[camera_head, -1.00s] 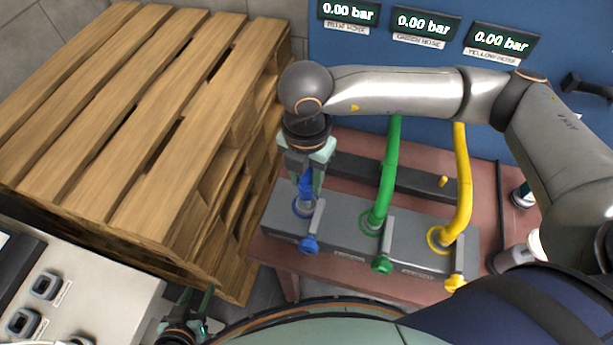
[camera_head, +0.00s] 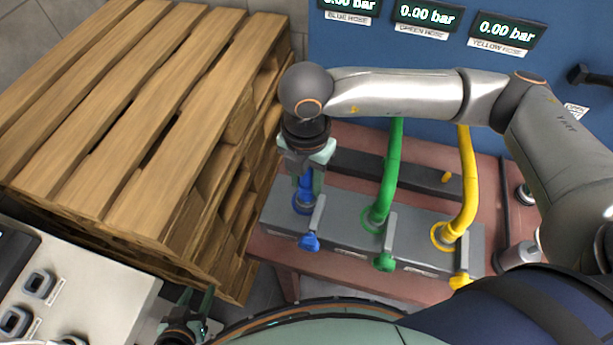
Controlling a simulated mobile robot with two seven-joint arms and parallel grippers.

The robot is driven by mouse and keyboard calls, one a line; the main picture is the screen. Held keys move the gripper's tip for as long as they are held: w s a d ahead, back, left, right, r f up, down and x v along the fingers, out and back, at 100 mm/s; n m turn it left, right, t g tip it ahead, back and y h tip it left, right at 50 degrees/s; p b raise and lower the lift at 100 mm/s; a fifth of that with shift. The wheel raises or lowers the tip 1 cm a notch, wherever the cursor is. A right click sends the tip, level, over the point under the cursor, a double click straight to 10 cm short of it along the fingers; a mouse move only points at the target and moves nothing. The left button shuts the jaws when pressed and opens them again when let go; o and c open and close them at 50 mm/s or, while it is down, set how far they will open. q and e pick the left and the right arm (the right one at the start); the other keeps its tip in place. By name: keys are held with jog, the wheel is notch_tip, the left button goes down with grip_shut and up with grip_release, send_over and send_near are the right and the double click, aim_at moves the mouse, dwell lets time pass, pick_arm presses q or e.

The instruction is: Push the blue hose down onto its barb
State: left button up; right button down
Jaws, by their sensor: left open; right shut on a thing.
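The blue hose (camera_head: 305,183) stands at the left end of the grey manifold block (camera_head: 345,221). My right gripper (camera_head: 307,181) is shut on the blue hose from above, and the gripper and wrist hide most of it. The hose's lower end is at the blue ring (camera_head: 303,205) on the block. The barb is hidden, so I cannot tell how far down the hose sits. A blue valve handle (camera_head: 309,241) is on the block's front below it. My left gripper (camera_head: 199,300) is open and empty at the bottom, away from the block.
A green hose (camera_head: 388,175) and a yellow hose (camera_head: 467,180) stand to the right on the same block. Pressure displays (camera_head: 427,13) on the blue wall read 0.00 bar. A wooden pallet stack (camera_head: 120,110) stands close on the left.

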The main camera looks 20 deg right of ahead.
jog(key=shift+f+b, duration=1.2)
jog(key=shift+f, duration=0.2)
jog(key=shift+c, duration=2.2)
grip_release()
jog(key=shift+r, duration=0.15)
notch_tip(320, 180, up, 12)
jog(key=shift+r, duration=0.15)
